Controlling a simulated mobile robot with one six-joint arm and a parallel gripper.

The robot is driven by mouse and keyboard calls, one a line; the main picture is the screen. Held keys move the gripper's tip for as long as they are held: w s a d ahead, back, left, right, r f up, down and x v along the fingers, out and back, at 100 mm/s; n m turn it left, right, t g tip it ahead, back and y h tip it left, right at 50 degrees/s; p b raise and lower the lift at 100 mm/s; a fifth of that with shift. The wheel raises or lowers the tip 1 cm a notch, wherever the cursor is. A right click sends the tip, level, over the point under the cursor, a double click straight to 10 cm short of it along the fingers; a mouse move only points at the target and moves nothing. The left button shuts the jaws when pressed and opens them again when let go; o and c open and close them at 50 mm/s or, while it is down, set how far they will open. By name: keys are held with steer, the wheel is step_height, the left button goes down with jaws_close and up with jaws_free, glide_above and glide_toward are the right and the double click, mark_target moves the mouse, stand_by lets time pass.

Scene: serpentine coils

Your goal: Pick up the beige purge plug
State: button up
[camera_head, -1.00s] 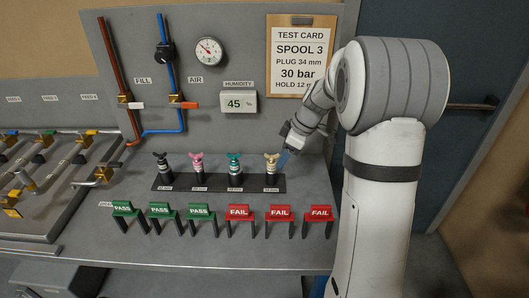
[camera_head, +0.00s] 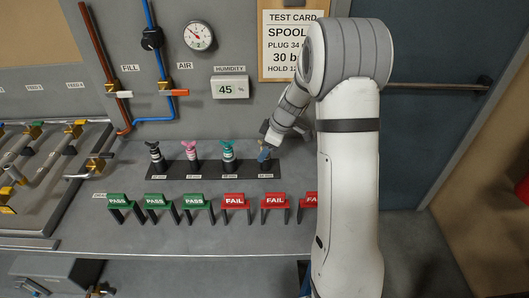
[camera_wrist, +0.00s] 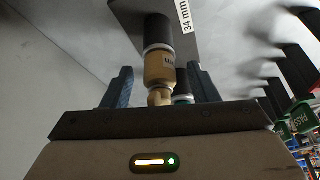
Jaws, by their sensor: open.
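The beige purge plug (camera_wrist: 159,68) stands in the rightmost place of a dark rack (camera_head: 210,171). In the wrist view it has a black end and a tan body, and it lies between my two blue fingers. My gripper (camera_wrist: 159,80) is open, with one finger on each side of the plug and gaps visible. In the head view my gripper (camera_head: 265,151) is at the rack's right end and largely hides the plug.
Black (camera_head: 154,156), pink (camera_head: 191,154) and teal (camera_head: 228,155) plugs stand to the left in the rack. Green PASS tags (camera_head: 160,200) and red FAIL tags (camera_head: 236,201) stand in front. The back panel carries pipes and a gauge (camera_head: 198,37).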

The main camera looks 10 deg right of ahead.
steer(key=shift+c, duration=0.4)
jaws_close()
steer(key=shift+r, duration=0.1)
